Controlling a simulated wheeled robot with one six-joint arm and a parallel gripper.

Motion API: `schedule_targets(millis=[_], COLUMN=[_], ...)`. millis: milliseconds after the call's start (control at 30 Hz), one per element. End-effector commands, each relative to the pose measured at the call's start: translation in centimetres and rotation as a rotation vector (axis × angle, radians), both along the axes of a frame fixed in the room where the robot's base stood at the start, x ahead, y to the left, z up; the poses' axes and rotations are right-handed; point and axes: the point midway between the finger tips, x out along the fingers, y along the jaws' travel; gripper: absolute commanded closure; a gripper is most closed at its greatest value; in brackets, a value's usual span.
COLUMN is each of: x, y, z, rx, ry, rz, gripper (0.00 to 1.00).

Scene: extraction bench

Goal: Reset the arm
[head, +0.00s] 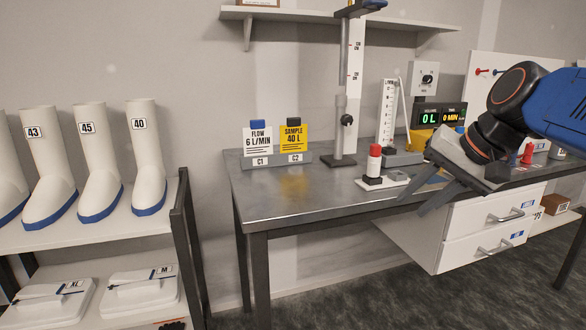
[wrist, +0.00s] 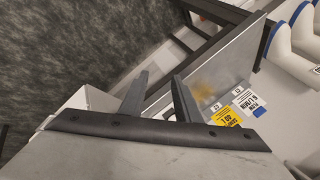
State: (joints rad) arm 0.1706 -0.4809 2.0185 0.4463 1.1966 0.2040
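My arm (head: 555,105) reaches in from the right side of the head view, blue and black with orange rings. My gripper (head: 411,204) points down and left, over the front edge of the steel bench (head: 320,185). In the wrist view, the two dark fingers of my gripper (wrist: 160,75) stand apart with nothing between them. The gripper is open and empty.
A yellow sample card (head: 293,138) and a white flow card (head: 257,141) stand on the bench's left. A stand with a tall scale (head: 353,70) rises behind the bottle. White drawers (head: 480,235) hang below the arm. Boots fill a shelf at left. The bench's left front is clear.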

Motion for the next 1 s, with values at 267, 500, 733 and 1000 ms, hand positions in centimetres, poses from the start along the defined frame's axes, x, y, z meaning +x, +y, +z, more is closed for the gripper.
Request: schedule_targets(millis=[267, 500, 733, 1000], x=[-9.4, -14.2, -15.2, -15.2], y=[-1.6, -3.4, -3.8, -3.8], z=[-13.1, -20.5, -22.1, -22.0], rx=[-0.311, -0.493, -0.535, -0.533], ry=[0.004, -0.002, -0.005, -0.004], rz=[0.175, 0.308, 0.34, 0.338], gripper=[0.7, 0.7, 0.7, 0.7])
